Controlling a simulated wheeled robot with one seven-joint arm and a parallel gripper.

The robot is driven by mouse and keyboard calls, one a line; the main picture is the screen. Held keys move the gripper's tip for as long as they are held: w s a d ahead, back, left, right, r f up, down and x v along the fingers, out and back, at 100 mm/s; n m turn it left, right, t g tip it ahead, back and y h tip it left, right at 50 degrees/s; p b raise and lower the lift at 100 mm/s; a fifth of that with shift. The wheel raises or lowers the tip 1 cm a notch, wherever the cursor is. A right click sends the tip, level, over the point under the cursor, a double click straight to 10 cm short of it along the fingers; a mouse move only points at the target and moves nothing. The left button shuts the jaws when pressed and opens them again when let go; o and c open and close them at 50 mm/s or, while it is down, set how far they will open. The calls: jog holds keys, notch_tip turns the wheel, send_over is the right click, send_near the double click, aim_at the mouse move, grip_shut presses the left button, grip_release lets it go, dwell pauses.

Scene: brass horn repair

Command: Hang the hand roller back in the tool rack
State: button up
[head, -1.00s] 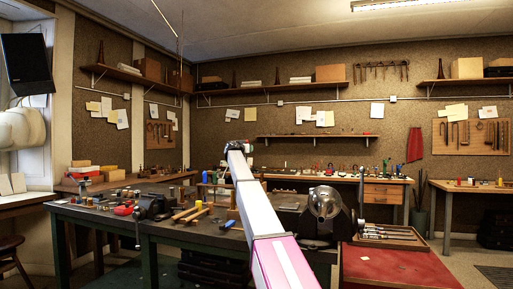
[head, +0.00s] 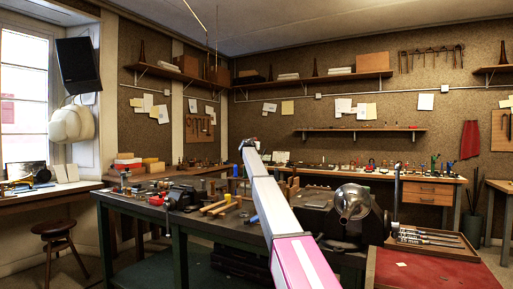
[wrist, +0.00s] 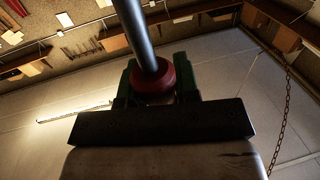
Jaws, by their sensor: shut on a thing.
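In the wrist view my gripper (wrist: 158,88) has its green fingers shut on the hand roller (wrist: 140,35), which shows as a grey metal rod with a red-brown collar between the fingers. Its far end runs out of the top of the picture. In the head view my gripper (head: 247,145) is a small dark shape at the far end of my arm, above the bench, and the roller cannot be made out there. A rail with several hanging tools (head: 432,50) is high on the back wall. I cannot tell which holder is the tool rack.
A dark green workbench (head: 140,203) with a vise (head: 185,197) and mallets (head: 217,207) stands ahead. A grey round machine (head: 352,203) and a red-topped surface (head: 415,272) with a tool tray (head: 430,237) are at right. A stool (head: 57,235) stands at left near open floor.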

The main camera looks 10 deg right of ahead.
jog(key=shift+f, duration=2.5)
jog(key=shift+f, duration=1.9)
jog(key=shift+f, duration=4.7)
jog(key=o, duration=1.1)
jog(key=shift+s+f, duration=0.1)
